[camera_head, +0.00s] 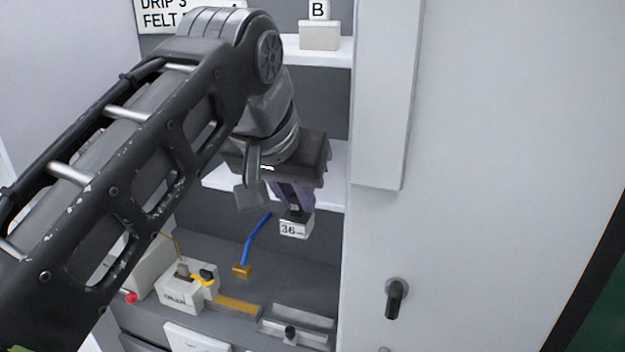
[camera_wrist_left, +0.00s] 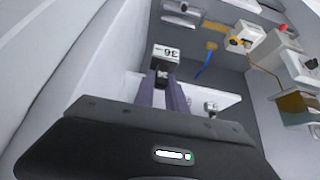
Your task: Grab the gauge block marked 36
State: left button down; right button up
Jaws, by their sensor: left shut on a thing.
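The gauge block marked 36 (camera_head: 295,229) is a light block with a dark top and a white label, right of centre in the head view. My left gripper (camera_head: 293,206) comes down from above and is shut on it, with purple-grey fingers at its upper part. The block appears held above the grey bench, in front of the shelves. In the wrist view the block (camera_wrist_left: 166,53) sits at the tips of my left gripper (camera_wrist_left: 163,76), its label upside down. My right gripper is not in view.
White shelves (camera_head: 334,175) lie behind. A white door with a black handle (camera_head: 396,297) closes off the right.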

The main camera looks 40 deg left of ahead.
pick_arm(q)
jog(key=shift+s+d+r, duration=0.1)
jog(key=shift+s+d, duration=0.1)
jog(key=shift+s, duration=0.3)
jog(key=shift+s+d, duration=0.15)
jog(key=shift+s, duration=0.35)
